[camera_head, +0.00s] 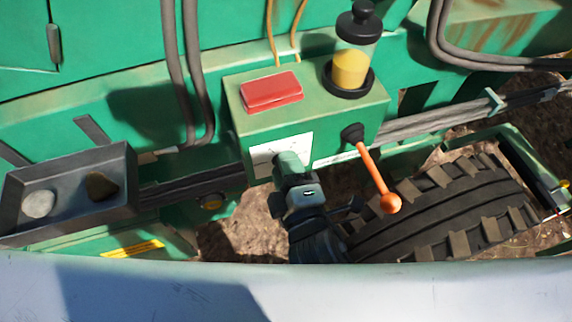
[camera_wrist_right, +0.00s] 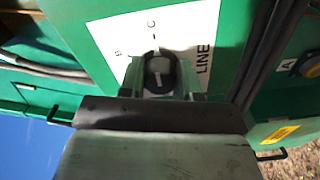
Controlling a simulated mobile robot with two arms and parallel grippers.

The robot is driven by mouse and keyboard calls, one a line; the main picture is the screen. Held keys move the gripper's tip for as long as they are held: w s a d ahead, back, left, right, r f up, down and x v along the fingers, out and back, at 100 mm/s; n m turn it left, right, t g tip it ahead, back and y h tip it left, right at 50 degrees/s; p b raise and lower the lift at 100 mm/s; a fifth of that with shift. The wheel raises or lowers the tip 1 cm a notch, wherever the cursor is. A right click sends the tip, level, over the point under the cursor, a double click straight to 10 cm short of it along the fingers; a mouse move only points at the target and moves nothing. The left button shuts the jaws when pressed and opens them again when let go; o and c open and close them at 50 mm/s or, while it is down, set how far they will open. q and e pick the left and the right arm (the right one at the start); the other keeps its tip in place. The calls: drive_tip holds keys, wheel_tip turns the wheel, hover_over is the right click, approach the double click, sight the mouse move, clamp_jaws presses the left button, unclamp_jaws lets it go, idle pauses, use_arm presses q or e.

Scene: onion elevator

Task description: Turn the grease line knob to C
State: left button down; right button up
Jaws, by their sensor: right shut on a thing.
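The grease line knob (camera_wrist_right: 159,73) is a round dark knob with a pale mark, on a white label plate (camera_wrist_right: 185,32) in the right wrist view. The letters B and C show beside it, and LINE is printed at its right. The pale mark runs roughly up and down in that view; I cannot tell which letter it points to. My right gripper (camera_wrist_right: 160,88) is shut on the knob, its fingers at both sides of it. In the head view the right gripper (camera_head: 289,163) covers the knob in front of the label plate (camera_head: 268,153). My left gripper is out of view.
An orange-tipped lever (camera_head: 375,180) sticks out right of my right gripper. A red block (camera_head: 271,91) and a yellow grease jar (camera_head: 351,68) are on top of the green box (camera_head: 318,122). A grey tray (camera_head: 66,192) with two stones is at left. A tyre (camera_head: 450,212) is at lower right.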

idle(0.4)
drive_tip(key=o, duration=0.9)
drive_tip(key=shift+o, duration=0.2)
drive_tip(key=shift+d, duration=0.1)
